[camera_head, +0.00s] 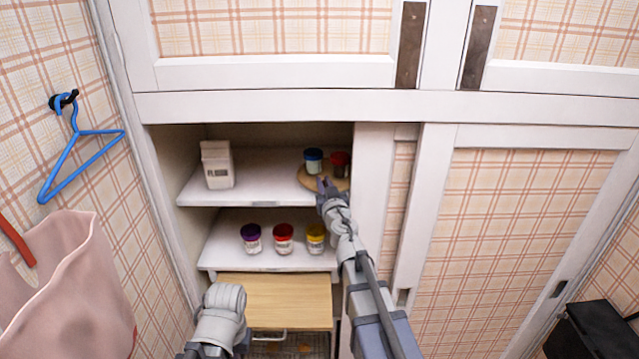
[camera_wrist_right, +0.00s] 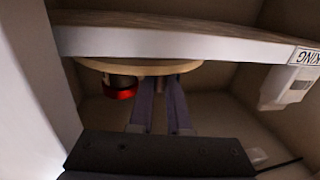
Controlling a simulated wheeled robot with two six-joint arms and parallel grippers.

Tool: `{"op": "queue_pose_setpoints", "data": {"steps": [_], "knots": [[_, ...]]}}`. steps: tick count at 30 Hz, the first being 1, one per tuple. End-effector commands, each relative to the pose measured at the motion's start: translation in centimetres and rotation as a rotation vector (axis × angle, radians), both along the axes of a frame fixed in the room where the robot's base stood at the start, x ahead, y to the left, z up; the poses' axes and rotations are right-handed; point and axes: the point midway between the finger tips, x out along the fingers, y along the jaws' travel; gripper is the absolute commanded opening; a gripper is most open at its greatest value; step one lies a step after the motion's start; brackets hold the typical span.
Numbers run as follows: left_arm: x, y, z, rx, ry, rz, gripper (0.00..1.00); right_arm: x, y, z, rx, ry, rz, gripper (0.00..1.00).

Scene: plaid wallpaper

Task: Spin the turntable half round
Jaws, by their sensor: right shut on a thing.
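The turntable (camera_head: 307,181) is a round wooden disc at the right end of the upper cupboard shelf. It also shows in the right wrist view (camera_wrist_right: 120,67), where the scene is upside down. A blue-lidded jar (camera_head: 314,162) and a dark jar with a red lid (camera_head: 340,160) stand on it; the red lid shows in the right wrist view (camera_wrist_right: 119,92). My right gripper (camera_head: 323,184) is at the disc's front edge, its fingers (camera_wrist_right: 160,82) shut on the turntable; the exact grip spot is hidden. Only part of my left arm shows, without its gripper.
A white carton (camera_head: 217,165) stands on the upper shelf's left. The lower shelf (camera_head: 222,256) holds purple-, red- and yellow-lidded jars. A sliding door panel (camera_head: 400,185) borders the opening closely at right. The upper shelf's middle is free.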

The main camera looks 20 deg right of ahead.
Motion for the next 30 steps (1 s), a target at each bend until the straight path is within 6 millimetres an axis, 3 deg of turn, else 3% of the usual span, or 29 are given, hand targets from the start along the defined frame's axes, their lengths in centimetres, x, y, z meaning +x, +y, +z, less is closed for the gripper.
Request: {"op": "queue_pose_setpoints", "data": {"steps": [11, 12, 20, 30], "knots": [[0.00, 0.00, 0.01, 0.000, 0.000, 0.000, 0.00, -0.08, -0.17, 0.01, -0.001, 0.000, 0.016, 0.00], [0.00, 0.01, 0.01, 0.000, 0.000, 0.000, 0.00, -0.08, -0.17, 0.01, -0.001, 0.000, 0.016, 0.17], [0.00, 0.00, 0.01, 0.000, 0.000, 0.000, 0.00, -0.08, -0.15, 0.01, 0.000, 0.000, 0.016, 0.46], [0.00, 0.00, 0.00, 0.000, 0.000, 0.000, 0.00, -0.40, -0.10, 0.00, 0.000, 0.000, 0.016, 0.46]]}}
